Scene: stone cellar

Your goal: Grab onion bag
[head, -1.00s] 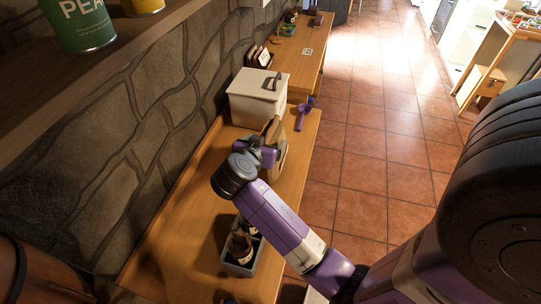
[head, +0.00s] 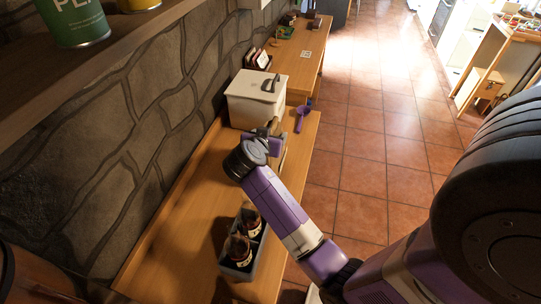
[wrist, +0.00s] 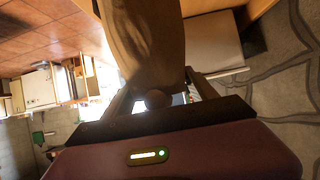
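The bag I take for the onion bag shows as a brown-tan shape (wrist: 150,40) close up in the wrist view. In the head view it is almost wholly hidden behind my wrist, on the wooden counter in front of the white box. My gripper (wrist: 160,85) has its two fingers spread apart, one on each side of the bag's near end. Light shows between the fingers below the bag. Whether the fingers touch it is unclear. A small round brown thing (wrist: 156,99) shows between the fingers. In the head view my gripper (head: 272,128) points at the bag.
The wooden counter (head: 190,215) runs along a stone wall. A white lidded box (head: 252,100) stands just behind the bag, with a purple tool (head: 302,115) to its right. A grey crate (head: 245,262) with dark bottles stands nearer. A shelf overhangs at upper left. The tiled floor is clear.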

